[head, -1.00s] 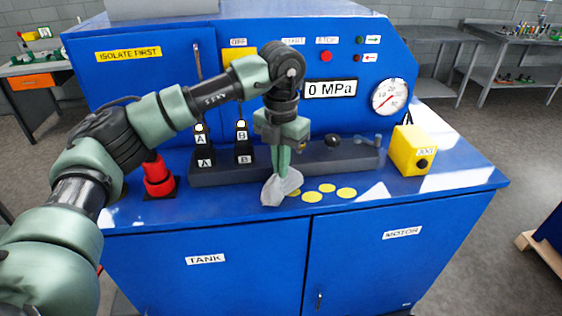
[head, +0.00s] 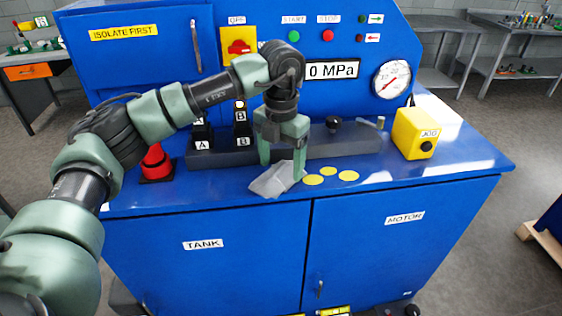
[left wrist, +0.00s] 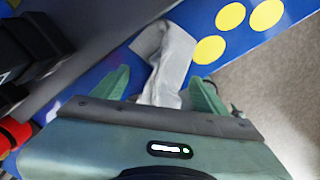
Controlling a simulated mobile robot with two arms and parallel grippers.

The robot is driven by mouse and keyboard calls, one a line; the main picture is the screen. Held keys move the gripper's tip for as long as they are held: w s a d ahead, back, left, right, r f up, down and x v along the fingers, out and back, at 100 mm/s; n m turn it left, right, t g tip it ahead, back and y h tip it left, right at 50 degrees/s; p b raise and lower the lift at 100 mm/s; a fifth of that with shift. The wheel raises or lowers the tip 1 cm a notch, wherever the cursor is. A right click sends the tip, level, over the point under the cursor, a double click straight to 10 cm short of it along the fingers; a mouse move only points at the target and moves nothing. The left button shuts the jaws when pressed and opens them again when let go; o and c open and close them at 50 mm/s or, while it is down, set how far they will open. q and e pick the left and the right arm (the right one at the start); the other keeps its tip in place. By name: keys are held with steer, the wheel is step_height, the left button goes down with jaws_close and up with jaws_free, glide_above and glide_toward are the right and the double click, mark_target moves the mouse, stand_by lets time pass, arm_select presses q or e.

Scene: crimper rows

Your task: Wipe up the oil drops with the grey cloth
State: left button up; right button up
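The grey cloth (head: 270,182) lies crumpled on the blue cabinet top, near its front edge. Three flat yellow oil drops (head: 328,171) lie just right of it. My left gripper (head: 282,171) is over the cloth with its fingers spread apart. In the left wrist view the cloth (left wrist: 165,62) lies between and beyond the open fingers, and the yellow drops (left wrist: 209,49) show past it. Whatever is under the cloth is hidden. My right gripper is not in view.
Behind the gripper runs a dark valve block (head: 340,143) with levers. A red knob (head: 156,162) stands at left and a yellow JOG box (head: 413,134) at right. The panel carries a pressure gauge (head: 391,79). The top between drops and JOG box is clear.

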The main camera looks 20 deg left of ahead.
arm_select(q)
steer(key=shift+f, duration=0.2)
steer(key=shift+f+b, duration=0.9)
steer(key=shift+f, duration=0.15)
jaws_close()
